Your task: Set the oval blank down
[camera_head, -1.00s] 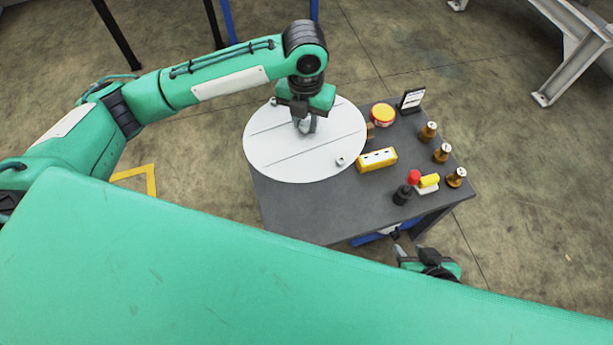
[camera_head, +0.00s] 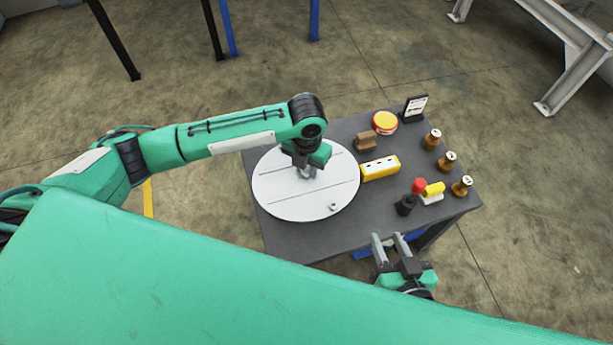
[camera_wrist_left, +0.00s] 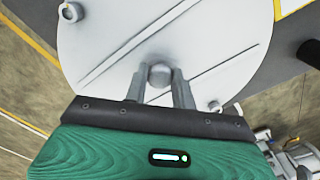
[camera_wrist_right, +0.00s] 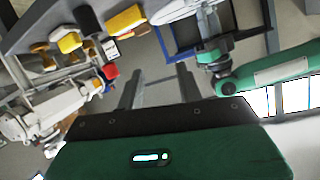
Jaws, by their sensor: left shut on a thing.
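The oval blank (camera_head: 285,203) is a large pale grey-white disc with two straight grooves and small knobs. In the head view it lies over the left part of the dark table (camera_head: 410,225). My left gripper (camera_head: 307,174) is above its middle. In the left wrist view my left gripper (camera_wrist_left: 160,85) is shut on a round knob of the blank (camera_wrist_left: 110,35). I cannot tell whether the blank touches the table. My right gripper (camera_head: 388,243) is open and empty in front of the table's near edge; its spread fingers also show in the right wrist view (camera_wrist_right: 158,88).
On the table's right side are a yellow block (camera_head: 380,168), a brown block (camera_head: 365,141), a red-yellow round button (camera_head: 384,122), a small sign (camera_head: 414,105), several brass-coloured pieces (camera_head: 447,161) and a red-topped black post (camera_head: 406,204). The back left table corner is bare.

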